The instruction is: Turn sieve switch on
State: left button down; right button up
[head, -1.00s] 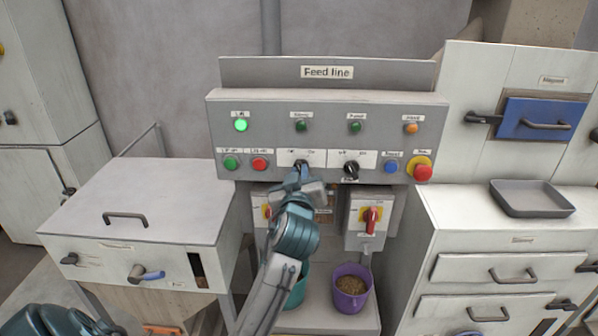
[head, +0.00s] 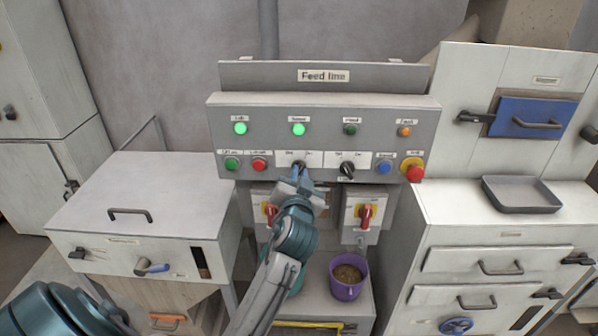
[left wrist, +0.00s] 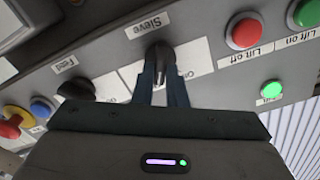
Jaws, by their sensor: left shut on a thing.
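The sieve switch (left wrist: 160,57) is a dark rotary knob on a white plate labelled Sieve in the left wrist view. It sits on the grey Feed line panel (head: 225,140) in the head view, mostly behind my gripper there. My left gripper (left wrist: 163,84) is shut on the knob, with a finger on each side. The same gripper (head: 298,176) reaches up to the panel in the head view. The second green lamp (head: 299,129), above the switch, is lit. My right gripper is not in view.
The feed switch (head: 347,169) is right of the sieve switch. Green (head: 232,164) and red (head: 259,165) lift buttons are to its left. A blue button (head: 384,168) and red stop button (head: 415,173) are at the right. Red-handled isolators (head: 366,215) hang below.

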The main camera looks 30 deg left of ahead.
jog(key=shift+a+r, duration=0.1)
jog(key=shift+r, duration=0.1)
pick_arm(q)
jog(key=shift+m, duration=0.3)
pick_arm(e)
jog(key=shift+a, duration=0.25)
pick_arm(q)
jog(key=c, duration=1.6)
grip_release()
jog(key=shift+c, duration=0.2)
jog(key=shift+o, duration=0.9)
jog(key=shift+w+a+f, duration=0.1)
jog(key=shift+w+a, duration=0.1)
jog(key=shift+s, duration=0.1)
jog(key=v, duration=1)
jog(key=shift+s+d+p, duration=0.2)
jog(key=shift+d+p, duration=0.1)
jog(key=shift+p, duration=0.15)
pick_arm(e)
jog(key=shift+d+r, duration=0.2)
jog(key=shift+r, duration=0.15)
